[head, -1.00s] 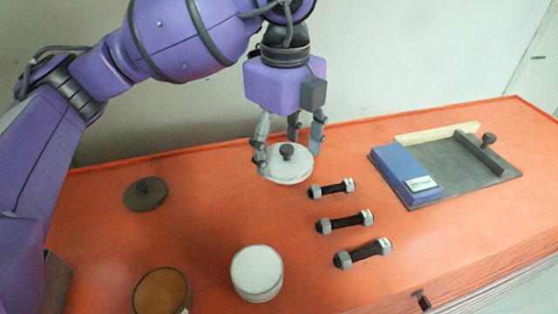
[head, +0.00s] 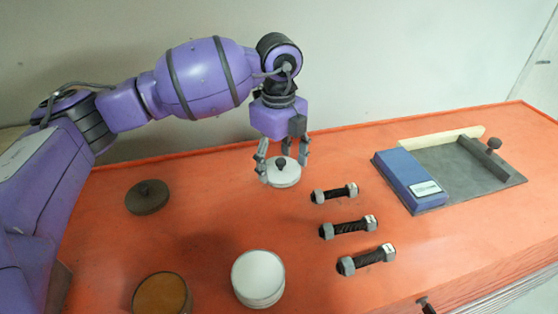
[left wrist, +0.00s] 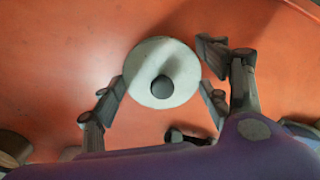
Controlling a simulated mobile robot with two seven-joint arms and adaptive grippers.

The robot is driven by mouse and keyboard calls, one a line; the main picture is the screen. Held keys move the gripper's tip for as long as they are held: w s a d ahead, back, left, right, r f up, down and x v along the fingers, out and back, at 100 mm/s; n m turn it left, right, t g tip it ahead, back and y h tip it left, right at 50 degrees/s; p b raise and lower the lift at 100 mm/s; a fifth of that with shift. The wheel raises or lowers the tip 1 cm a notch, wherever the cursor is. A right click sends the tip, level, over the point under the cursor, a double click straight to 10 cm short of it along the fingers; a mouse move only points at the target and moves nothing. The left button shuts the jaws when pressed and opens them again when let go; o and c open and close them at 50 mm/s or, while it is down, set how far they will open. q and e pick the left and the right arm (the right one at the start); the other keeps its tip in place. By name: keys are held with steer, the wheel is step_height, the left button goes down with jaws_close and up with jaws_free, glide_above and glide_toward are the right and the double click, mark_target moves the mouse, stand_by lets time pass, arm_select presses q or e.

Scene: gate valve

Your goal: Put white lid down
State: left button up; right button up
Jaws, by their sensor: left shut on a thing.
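The white lid (head: 286,176), a round disc with a dark knob, is between the fingers of my left gripper (head: 282,162) toward the back of the orange table. My left gripper is shut on it. In the left wrist view the lid (left wrist: 150,60) shows knob up, with the fingers (left wrist: 163,88) around its sides. It hangs low over the table or rests on it; I cannot tell whether it touches. A white round pot (head: 258,275) stands at the front middle of the table. My right gripper is not in view.
A dark lid (head: 147,197) lies at the left, and a brown-topped pot (head: 162,294) stands at the front left. Several bolts (head: 348,228) lie right of the white lid. A grey tray with a blue block (head: 410,182) is at the right. The table (head: 225,215) between the lids is clear.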

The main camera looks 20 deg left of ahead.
mark_target(279, 160)
arm_select(q)
steer(key=shift+f, duration=0.1)
steer(key=o, duration=1.1)
steer(key=shift+c, duration=0.2)
step_height(279, 160, up, 12)
steer(key=shift+s, duration=0.1)
